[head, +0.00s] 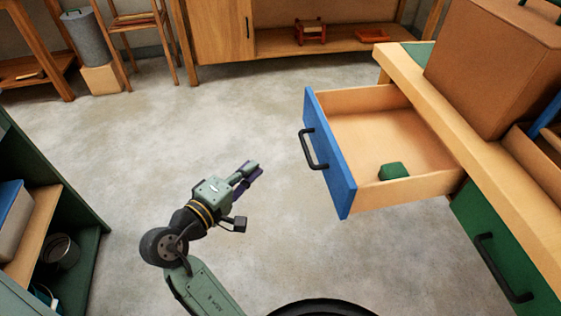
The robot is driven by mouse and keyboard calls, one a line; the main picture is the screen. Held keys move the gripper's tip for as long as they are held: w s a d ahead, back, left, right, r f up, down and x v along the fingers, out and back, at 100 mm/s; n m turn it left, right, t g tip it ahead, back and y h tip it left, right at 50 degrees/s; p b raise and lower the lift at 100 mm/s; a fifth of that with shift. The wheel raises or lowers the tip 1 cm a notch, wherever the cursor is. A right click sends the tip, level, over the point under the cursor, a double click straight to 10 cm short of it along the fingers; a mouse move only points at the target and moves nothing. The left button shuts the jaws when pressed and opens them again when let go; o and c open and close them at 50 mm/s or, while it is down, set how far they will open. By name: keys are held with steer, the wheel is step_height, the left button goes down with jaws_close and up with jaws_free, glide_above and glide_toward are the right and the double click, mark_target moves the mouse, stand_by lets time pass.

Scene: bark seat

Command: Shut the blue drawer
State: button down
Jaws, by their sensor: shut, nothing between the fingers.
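The blue drawer (334,158) stands pulled out to the left from the wooden bench at the right of the head view. Its blue front carries a black bar handle (312,149). A small green block (393,171) lies inside on the drawer floor. My gripper (256,170) is shut and empty. It appears left of the drawer front and apart from it, pointing toward upper right.
The bench (432,95) bears a large brown box (498,62). A closed green drawer (497,250) with a black handle sits nearer below it. A green shelf unit (75,205) stands at left. The concrete floor between is clear.

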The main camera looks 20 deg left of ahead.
steer(key=shift+s+d+p+x, duration=0.1)
steer(key=shift+d+p+x, duration=0.35)
steer(key=shift+x, duration=1.7)
steer(key=shift+s+d+p+x, duration=0.1)
steer(key=shift+d+p+x, duration=0.3)
steer(key=shift+x, duration=1.7)
steer(key=shift+s+d+p+x, duration=0.1)
steer(key=shift+d+p+x, duration=0.35)
steer(key=shift+x, duration=1.7)
steer(key=shift+a+f, duration=0.1)
